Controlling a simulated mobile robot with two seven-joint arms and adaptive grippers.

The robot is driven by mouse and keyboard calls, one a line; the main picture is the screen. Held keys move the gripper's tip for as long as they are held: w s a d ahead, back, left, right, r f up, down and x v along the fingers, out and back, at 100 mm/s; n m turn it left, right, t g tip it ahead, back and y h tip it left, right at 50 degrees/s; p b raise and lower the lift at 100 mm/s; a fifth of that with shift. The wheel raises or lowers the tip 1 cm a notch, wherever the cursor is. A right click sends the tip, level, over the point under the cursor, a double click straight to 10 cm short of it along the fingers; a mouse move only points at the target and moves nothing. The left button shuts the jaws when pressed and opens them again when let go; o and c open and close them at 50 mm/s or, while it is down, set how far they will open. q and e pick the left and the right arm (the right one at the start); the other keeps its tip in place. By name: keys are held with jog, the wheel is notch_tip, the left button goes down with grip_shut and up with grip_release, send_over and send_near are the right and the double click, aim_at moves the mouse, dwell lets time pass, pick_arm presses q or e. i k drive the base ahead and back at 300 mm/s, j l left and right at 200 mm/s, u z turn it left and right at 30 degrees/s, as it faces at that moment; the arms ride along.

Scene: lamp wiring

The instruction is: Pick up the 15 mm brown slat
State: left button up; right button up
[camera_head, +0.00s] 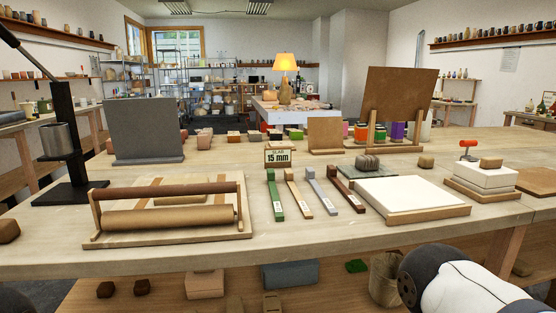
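Several slats lie side by side in the middle of the table: a green one (275,195), a light wood one (297,192), a grey one (322,191) and a dark brown one (346,188). Small labels on the near ends are too small to read. A small sign (278,157) behind them reads "SLAB 15 mm". Neither gripper is in view; only a white and black part of my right arm shows at the bottom right.
A slab roller board (170,238) with a rolling pin stands left of the slats. A white slab on a wooden board (412,213) lies close to the right of the brown slat. A grey upright panel (145,128) and brown boards stand behind. The table's front edge is clear before the slats.

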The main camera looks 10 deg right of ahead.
aim_at(332, 171)
jog(key=i+l, duration=0.3)
jog(key=l, duration=0.15)
jog(key=i+l, duration=0.25)
jog(key=l, duration=0.2)
jog(key=i+l, duration=0.3)
jog(key=l, duration=0.15)
